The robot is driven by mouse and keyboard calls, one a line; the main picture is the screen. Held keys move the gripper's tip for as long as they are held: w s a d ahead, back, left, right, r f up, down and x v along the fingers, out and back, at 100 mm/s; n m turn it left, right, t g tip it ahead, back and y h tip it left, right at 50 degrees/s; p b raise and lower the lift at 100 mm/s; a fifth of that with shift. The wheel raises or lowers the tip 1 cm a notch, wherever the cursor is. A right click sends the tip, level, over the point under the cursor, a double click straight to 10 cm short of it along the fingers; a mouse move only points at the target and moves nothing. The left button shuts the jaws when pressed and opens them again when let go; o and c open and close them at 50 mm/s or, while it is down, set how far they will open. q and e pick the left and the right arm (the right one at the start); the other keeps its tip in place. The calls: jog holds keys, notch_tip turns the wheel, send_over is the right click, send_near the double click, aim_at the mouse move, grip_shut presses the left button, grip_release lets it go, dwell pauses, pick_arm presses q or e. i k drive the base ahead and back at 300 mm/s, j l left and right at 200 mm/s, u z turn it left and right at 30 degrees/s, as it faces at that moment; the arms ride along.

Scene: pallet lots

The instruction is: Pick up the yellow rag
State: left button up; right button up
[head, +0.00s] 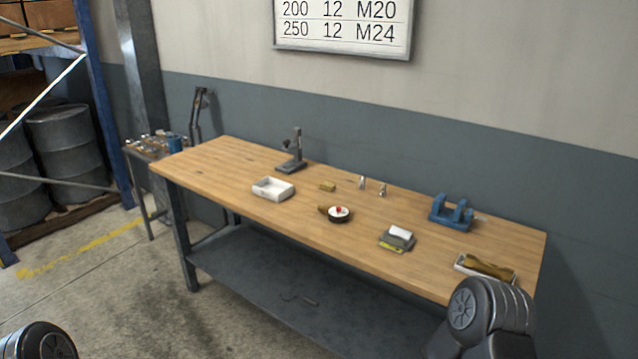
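A mustard-yellow, crumpled cloth-like thing (489,268), which looks like the yellow rag, lies in a shallow light-edged tray (464,268) at the right end of the wooden workbench (230,160). My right arm's dark rounded links stand in front of the bench just below the tray, close to it in the picture. A rounded part of my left arm shows at the bottom left corner, far from the rag. Neither gripper shows, so I cannot tell what they hold.
The right front is partly hidden by my arm.

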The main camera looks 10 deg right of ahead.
aim_at(326, 186)
jog(key=i+j, duration=0.3)
jog(key=i+j+u, duration=0.1)
jog(key=i+j, duration=0.2)
jog(key=i, duration=0.25)
jog(key=i+j, duration=0.25)
jog(key=i, duration=0.15)
jog(key=i+j+u, duration=0.1)
jog(key=i+j, duration=0.15)
jog(key=i, duration=0.15)
